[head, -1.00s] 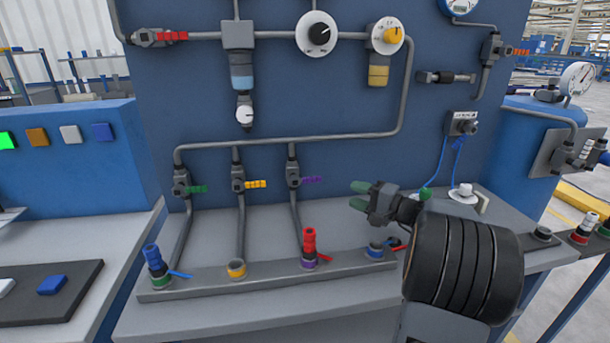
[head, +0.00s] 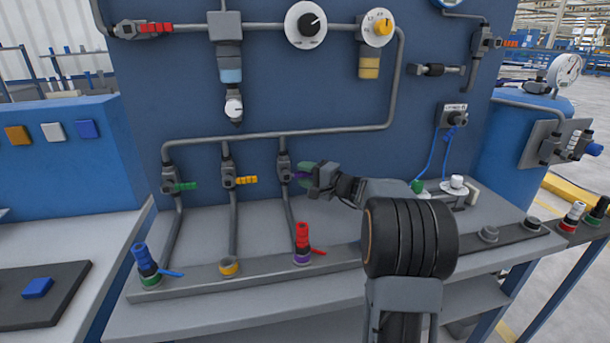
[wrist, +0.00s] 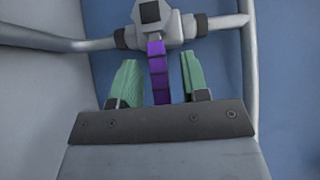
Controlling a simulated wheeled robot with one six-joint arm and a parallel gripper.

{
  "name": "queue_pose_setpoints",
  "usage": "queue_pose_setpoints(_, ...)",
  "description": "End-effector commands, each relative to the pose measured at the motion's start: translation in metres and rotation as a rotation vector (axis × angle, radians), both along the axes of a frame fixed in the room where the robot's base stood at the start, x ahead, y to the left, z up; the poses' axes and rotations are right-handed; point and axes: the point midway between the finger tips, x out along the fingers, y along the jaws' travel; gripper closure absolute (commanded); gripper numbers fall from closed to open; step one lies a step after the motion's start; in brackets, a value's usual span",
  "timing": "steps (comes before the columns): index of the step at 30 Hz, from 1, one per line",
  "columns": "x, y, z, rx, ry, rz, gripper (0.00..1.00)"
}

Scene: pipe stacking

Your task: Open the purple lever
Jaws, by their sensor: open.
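The purple lever (wrist: 158,72) sits on a grey valve (wrist: 155,22) on a vertical pipe. In the wrist view it lies between my two green fingertips, with a gap on each side. My gripper (wrist: 157,82) is open around the lever and not closed on it. In the head view my gripper (head: 303,175) is at the rightmost of the three lever valves, and its fingers hide most of the purple lever. The valve body (head: 284,168) shows just left of the fingers.
A green lever (head: 186,186) and a yellow lever (head: 246,180) are on the valves to the left. Below, a red stacked piece (head: 302,236) and a blue one (head: 145,260) stand on the grey rail (head: 195,279). The blue panel is close behind the pipes.

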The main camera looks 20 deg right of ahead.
Motion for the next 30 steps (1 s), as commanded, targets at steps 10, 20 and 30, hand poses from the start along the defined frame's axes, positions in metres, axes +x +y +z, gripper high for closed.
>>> queue_pose_setpoints(10,0.0024,0.0015,0.0001,0.0,0.0,-0.001,0.58)
queue_pose_setpoints(20,0.0023,0.0015,0.0001,-0.001,-0.001,0.0,0.89)
queue_pose_setpoints(30,0.0022,0.0014,0.0001,-0.001,-0.001,0.0,1.0)
